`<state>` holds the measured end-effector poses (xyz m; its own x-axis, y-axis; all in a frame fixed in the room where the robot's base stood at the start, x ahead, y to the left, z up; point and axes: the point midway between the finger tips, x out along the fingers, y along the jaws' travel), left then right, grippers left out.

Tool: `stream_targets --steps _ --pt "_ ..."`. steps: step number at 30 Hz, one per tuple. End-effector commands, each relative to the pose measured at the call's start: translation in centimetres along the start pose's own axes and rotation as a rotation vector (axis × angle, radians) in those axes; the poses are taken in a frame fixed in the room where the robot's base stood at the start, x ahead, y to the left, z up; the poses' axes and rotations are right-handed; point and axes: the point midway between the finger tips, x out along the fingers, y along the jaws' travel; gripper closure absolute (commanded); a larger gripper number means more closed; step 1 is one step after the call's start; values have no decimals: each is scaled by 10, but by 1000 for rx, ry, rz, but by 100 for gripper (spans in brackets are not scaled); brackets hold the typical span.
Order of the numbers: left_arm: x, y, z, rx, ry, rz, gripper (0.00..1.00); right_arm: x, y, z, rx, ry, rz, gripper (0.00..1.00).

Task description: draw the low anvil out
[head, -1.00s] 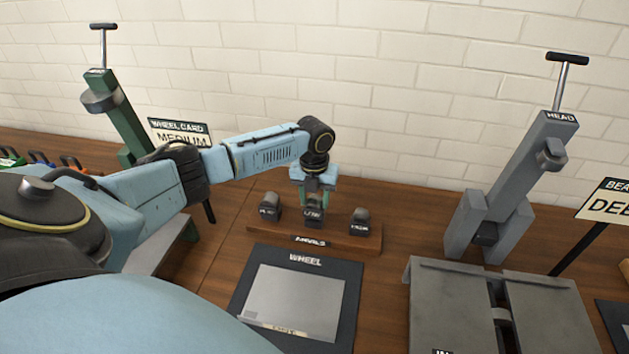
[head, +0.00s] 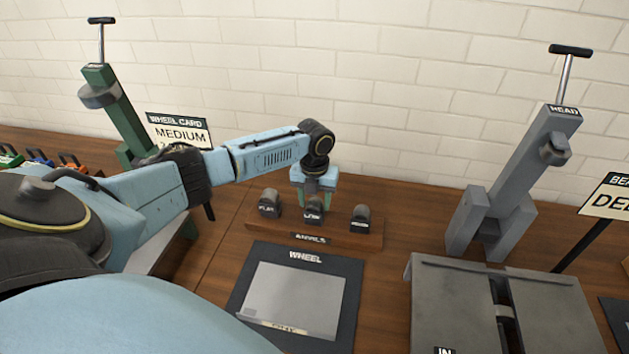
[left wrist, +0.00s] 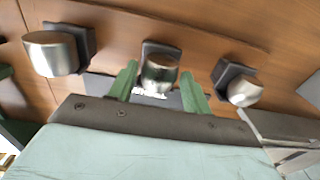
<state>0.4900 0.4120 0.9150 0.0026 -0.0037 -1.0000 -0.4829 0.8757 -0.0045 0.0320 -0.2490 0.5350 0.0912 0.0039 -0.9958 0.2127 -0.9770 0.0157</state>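The low anvil (head: 314,213) is the middle one of three small dark-based metal anvils in the wooden rack (head: 268,232) labelled ANVILS. Its label reads LOW in the head view. My left gripper (head: 315,203) points down over it, with one green finger on each side. In the left wrist view the low anvil's rounded metal top (left wrist: 160,74) lies between the open fingertips (left wrist: 159,72), with a narrow gap on each side. The anvil is seated in the rack. My right gripper is in neither view.
The flat anvil (head: 269,203) and another anvil (head: 360,219) stand close on either side. A WHEEL mat (head: 350,295) lies in front. A green wheel post (head: 120,115) stands left; a grey HEAD post (head: 525,165) and grey bench (head: 450,300) stand right.

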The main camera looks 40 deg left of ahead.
Motion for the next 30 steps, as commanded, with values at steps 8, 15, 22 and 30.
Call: stream_targets --steps 8,15,22,30 --pt "0 0 0 0 1 1 32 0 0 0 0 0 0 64" --pt "-6 1 -1 1 3 2 32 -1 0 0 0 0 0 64" --pt "-49 1 1 2 -3 1 32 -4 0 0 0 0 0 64" --pt "-107 0 0 1 -2 0 32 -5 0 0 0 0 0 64"
